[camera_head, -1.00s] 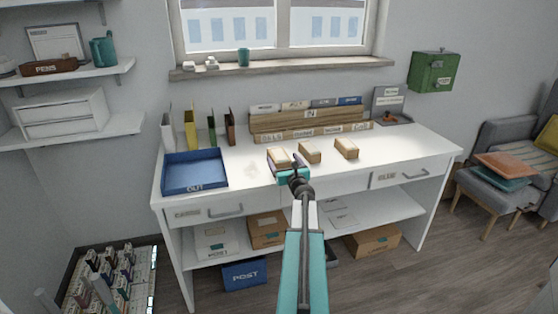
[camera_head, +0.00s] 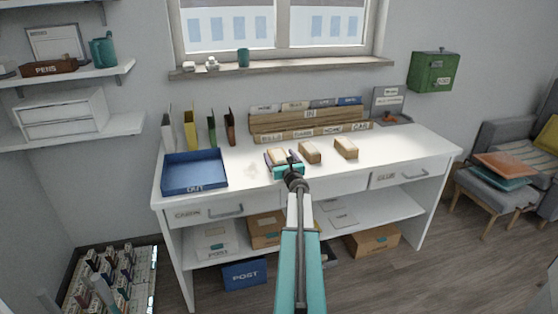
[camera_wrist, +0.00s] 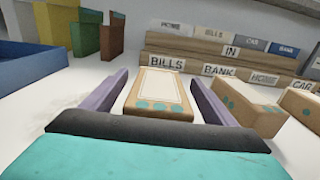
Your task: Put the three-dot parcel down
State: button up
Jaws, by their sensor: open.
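The three-dot parcel (camera_wrist: 157,92) is a small tan box with a pale top and three teal dots on its near end. It sits on the white desk top, the leftmost of three parcels, and also shows in the head view (camera_head: 277,156). My gripper (camera_head: 282,158) is open around it. In the wrist view its purple fingers stand on either side of the parcel, with a visible gap at each side. The parcel's underside is hidden.
Two more parcels (camera_head: 310,152) (camera_head: 346,148) stand to the right, the nearer one close to my right finger. A blue OUT tray (camera_head: 194,185) is to the left. Behind stands a wooden sorter (camera_head: 310,118) labelled IN. Upright folders (camera_head: 190,130) stand at the back left.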

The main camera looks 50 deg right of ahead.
aim_at(279, 155)
jog(key=shift+w+d, duration=0.25)
dwell(0.4)
jog(key=c, duration=1.4)
jog(key=shift+r, duration=0.1)
jog(key=shift+r, duration=0.8)
jog(key=shift+s+a+r, duration=0.15)
jog(key=shift+a+r, duration=0.05)
jog(key=shift+r, duration=0.75)
jog(key=s+a, duration=0.3)
jog(key=a, duration=0.1)
jog(key=s+a+r, duration=0.1)
jog(key=s+a, duration=0.2)
jog(key=a, duration=0.1)
jog(key=s+a, duration=0.3)
jog(key=s, duration=0.1)
jog(key=shift+a+r+b, duration=0.15)
jog(key=shift+a+b, duration=0.2)
jog(key=shift+a, duration=0.05)
